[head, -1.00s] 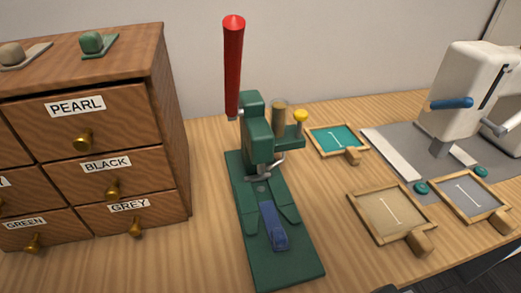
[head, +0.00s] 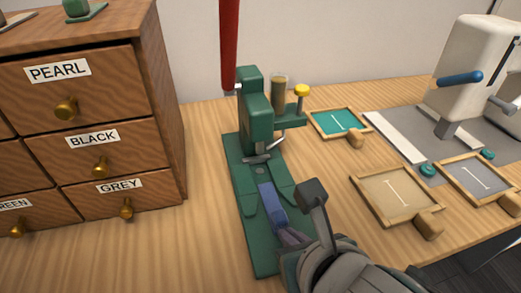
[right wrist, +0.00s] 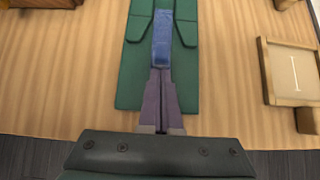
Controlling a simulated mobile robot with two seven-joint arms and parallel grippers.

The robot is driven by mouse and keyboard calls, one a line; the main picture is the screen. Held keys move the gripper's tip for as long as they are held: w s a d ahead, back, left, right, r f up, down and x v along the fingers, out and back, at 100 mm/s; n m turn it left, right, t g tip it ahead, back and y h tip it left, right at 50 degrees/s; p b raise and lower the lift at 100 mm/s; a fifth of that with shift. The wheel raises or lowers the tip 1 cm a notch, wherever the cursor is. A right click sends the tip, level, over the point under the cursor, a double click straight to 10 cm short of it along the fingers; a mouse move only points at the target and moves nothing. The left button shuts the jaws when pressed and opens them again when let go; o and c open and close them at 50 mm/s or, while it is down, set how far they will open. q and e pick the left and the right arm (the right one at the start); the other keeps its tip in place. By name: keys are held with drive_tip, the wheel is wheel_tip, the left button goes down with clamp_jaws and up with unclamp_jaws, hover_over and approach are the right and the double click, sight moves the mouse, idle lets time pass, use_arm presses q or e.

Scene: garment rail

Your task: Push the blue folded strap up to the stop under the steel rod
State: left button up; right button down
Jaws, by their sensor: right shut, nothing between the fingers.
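The blue folded strap (head: 271,205) lies lengthwise in the channel of the green press base (head: 240,215), between two green guide plates. It also shows in the right wrist view (right wrist: 162,42). The steel rod (head: 258,159) crosses beneath the green press head, beyond the strap's far end. I cannot make out the stop under it. My right gripper (head: 283,231) is shut and empty, its purple-grey fingers together over the base at the strap's near end. In the right wrist view its fingertips (right wrist: 161,72) meet the strap's end; whether they touch is unclear. My left gripper is not in view.
A red lever (head: 229,45) rises from the press. A wooden drawer cabinet (head: 165,110) stands left. Wooden framed trays (head: 395,196) lie right, with a white machine (head: 470,70) behind them. Bare table lies left of the base.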

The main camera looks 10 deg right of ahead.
sight(278, 208)
drive_tip(key=shift+w+a+r, duration=0.1)
drive_tip(key=shift+w, duration=0.15)
drive_tip(key=w+p, duration=0.1)
drive_tip(key=w, duration=0.3)
drive_tip(key=shift+w, duration=0.85)
drive_tip(key=shift+s, duration=0.1)
